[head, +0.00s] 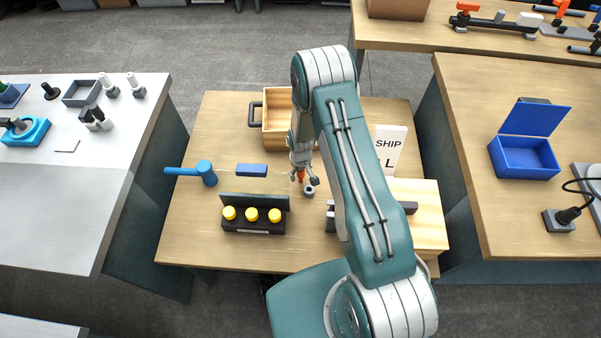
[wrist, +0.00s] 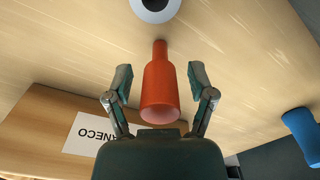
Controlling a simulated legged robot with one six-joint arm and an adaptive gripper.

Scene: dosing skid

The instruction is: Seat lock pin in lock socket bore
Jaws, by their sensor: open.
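The orange lock pin (wrist: 160,88) lies between the two spread fingers of my gripper (wrist: 161,80) in the wrist view. Its wide end is towards the camera and its narrow end points at the socket. A gap shows on each side between pin and fingers. The lock socket (wrist: 152,8), a pale ring with a dark bore, is cut off at the top edge. In the head view my gripper (head: 304,179) is open around the orange pin (head: 301,175), just behind the lock socket (head: 309,191) on the wooden table. Whether the pin touches the table is unclear.
A wooden box (head: 277,140) stands behind my gripper. A dark block with yellow knobs (head: 252,215), a blue hammer (head: 205,173) and a blue block (head: 251,170) are to the left. A SHIP sign (head: 390,148) and a pale wooden block (head: 428,215) are to the right.

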